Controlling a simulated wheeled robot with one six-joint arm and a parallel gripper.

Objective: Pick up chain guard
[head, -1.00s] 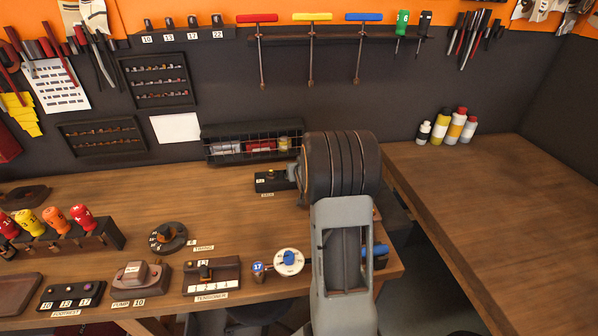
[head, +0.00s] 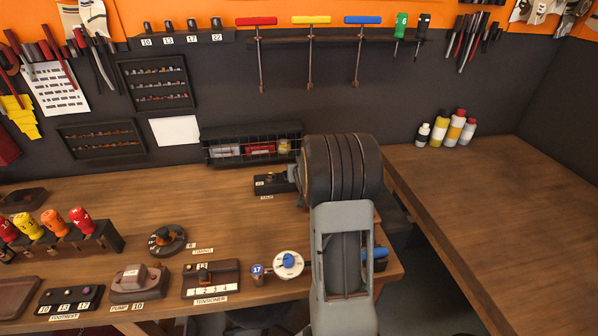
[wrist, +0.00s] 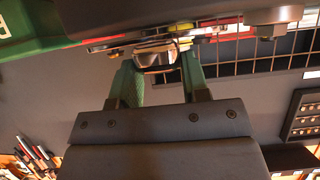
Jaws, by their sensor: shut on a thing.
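In the wrist view my gripper (wrist: 158,68) has green fingers. They close on a small dark block with a bright rim (wrist: 157,54), just under a wide dark body (wrist: 130,18) that fills the top of the picture. I cannot tell whether the block belongs to that body, or whether it is the chain guard. A green piece with a white letter shows at the top left, only in part. In the head view my gripper and what it holds are hidden behind my arm. No chain guard can be made out on the bench there.
A wooden bench (head: 225,225) holds a tensioner block (head: 211,279), a pump block (head: 140,278), a timing dial (head: 167,239) and a screwdriver rack (head: 75,243). A wire basket (head: 252,148) stands against the wall. The right bench (head: 480,190) is mostly clear, with several bottles (head: 447,130) at its back.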

